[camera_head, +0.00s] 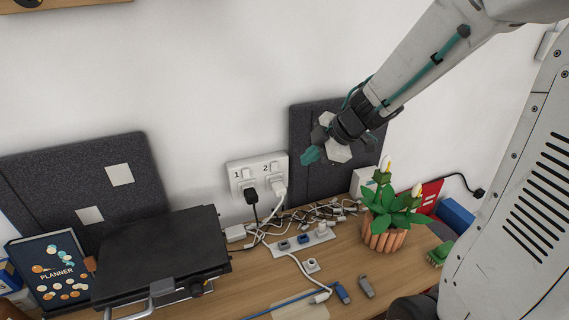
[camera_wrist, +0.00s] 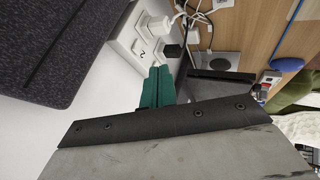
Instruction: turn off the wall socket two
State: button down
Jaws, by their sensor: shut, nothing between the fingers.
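The white double wall socket (camera_head: 257,179) is on the wall, its halves labelled 1 and 2. The switch of socket two (camera_head: 274,167) is on the upper right, above a white plug (camera_head: 279,188). A black plug (camera_head: 250,195) is in socket one. Whether the switch is on or off is too small to tell. My gripper (camera_head: 311,154) is up and to the right of the socket, apart from it in the head view, with its teal fingers shut and empty. In the wrist view my gripper (camera_wrist: 158,86) appears just below the socket plate (camera_wrist: 128,40), near the 2 label.
Dark grey felt boards (camera_head: 301,145) flank the socket. Below, the desk (camera_head: 245,275) holds a power strip (camera_head: 301,242) with tangled cables, a potted plant (camera_head: 383,237), a black box-like device (camera_head: 165,255) and a planner (camera_head: 52,268). The wall above the socket is bare.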

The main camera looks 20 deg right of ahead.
aim_at(273, 164)
jog(key=x, duration=0.3)
jog(key=w+x, duration=0.1)
jog(key=x, duration=0.3)
jog(key=w+r+x, duration=0.1)
jog(key=x, duration=0.3)
jog(key=shift+d, duration=0.25)
jog(key=shift+w+r, duration=0.15)
jog(key=shift+w, duration=0.6)
jog(key=shift+w, duration=0.1)
jog(key=shift+w+r, duration=0.1)
jog(key=shift+w, duration=0.1)
jog(key=shift+r, duration=0.15)
jog(key=shift+r, duration=0.65)
